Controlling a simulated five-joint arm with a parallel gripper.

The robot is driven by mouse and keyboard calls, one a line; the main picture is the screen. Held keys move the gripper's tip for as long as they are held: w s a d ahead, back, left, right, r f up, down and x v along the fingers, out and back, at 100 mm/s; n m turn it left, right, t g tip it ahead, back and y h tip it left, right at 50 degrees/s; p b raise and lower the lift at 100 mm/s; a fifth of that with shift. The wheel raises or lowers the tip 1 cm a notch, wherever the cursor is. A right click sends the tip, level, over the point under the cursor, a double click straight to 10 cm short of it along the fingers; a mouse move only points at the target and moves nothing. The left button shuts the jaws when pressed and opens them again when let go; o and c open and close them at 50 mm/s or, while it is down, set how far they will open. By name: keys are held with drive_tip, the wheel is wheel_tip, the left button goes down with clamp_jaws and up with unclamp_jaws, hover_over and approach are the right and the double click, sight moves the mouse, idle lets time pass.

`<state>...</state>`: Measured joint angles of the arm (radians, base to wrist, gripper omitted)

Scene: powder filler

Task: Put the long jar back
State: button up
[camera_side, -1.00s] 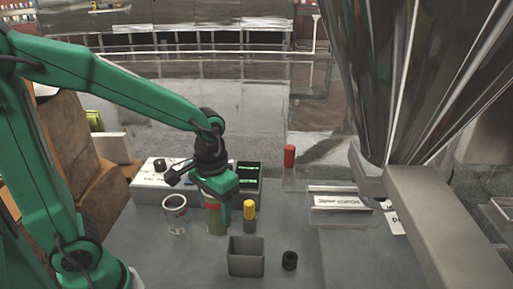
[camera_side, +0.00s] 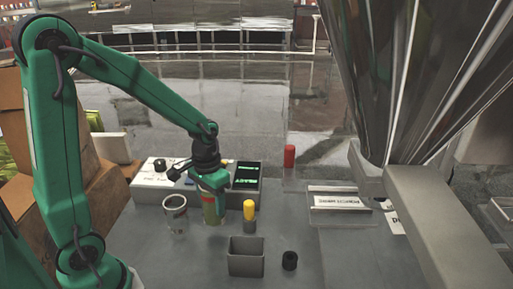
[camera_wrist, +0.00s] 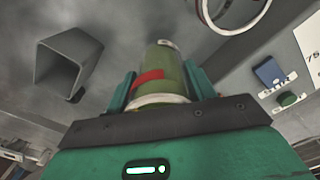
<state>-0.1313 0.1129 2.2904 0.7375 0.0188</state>
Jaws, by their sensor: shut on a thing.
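The long jar (camera_side: 211,211) is a green cylinder with a red band and stands upright between the glass cup and the yellow-topped bottle. My gripper (camera_side: 212,190) comes down on it from above and is shut on its upper part. In the wrist view the long jar (camera_wrist: 170,75) lies between the two green fingers, with its pale rim near the palm. The fingers hide part of its sides. I cannot tell whether its base touches the table.
A clear cup (camera_side: 174,216) stands close left of the jar, a yellow-topped bottle (camera_side: 249,213) close right. A grey square bin (camera_side: 246,256) and a black cap (camera_side: 289,260) are in front. A white scale (camera_side: 160,178) with a dark display (camera_side: 246,178) is behind. A red-topped bottle (camera_side: 289,157) stands at back right.

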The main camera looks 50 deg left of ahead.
sight(212, 210)
drive_tip(key=shift+f, duration=1.9)
drive_tip(key=shift+f, duration=0.1)
drive_tip(key=o, duration=1.2)
wheel_tip(212, 210, up, 12)
drive_tip(key=shift+r, duration=0.15)
